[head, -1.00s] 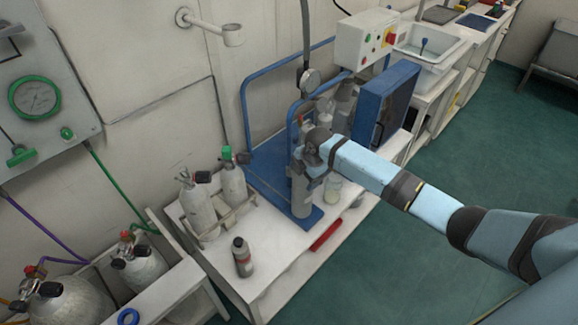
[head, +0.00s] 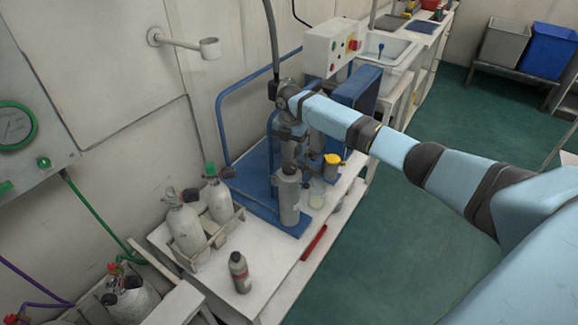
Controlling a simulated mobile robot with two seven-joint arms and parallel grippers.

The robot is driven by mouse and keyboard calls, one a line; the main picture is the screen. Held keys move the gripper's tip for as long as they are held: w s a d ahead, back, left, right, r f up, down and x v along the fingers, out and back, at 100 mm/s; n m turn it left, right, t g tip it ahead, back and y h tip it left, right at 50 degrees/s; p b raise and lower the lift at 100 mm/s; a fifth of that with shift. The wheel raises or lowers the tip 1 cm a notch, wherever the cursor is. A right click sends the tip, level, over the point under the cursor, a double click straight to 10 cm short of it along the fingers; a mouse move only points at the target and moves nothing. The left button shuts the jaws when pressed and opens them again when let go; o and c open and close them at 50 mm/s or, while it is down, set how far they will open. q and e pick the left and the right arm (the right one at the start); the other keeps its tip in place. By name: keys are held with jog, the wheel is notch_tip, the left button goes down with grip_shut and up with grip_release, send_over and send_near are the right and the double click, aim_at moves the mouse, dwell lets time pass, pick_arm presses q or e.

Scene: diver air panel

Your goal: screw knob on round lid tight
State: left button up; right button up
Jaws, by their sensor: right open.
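My right gripper (head: 289,167) points down just above the top of a grey cylinder (head: 289,200) that stands upright at the front of the blue stand. It is open, though its fingers are small and dark here. I cannot tell whether it touches the cylinder. A yellow round top (head: 332,159) with a small dark part shows to the right of the gripper. I cannot make out a separate knob or its thread, and my wrist hides part of the area behind. My left gripper is not in view.
A dark bottle (head: 240,273) and two pale cylinders (head: 186,228) in a rack stand on the white bench (head: 213,272). A clear jar (head: 317,193) stands beside the grey cylinder. A red bar (head: 314,242) lies along the bench's front. A control box (head: 331,48) is behind.

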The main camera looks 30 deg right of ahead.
aim_at(290, 166)
notch_tip(290, 166, down, 9)
jog(key=shift+r, duration=0.1)
dwell(0.3)
jog(key=c, duration=0.9)
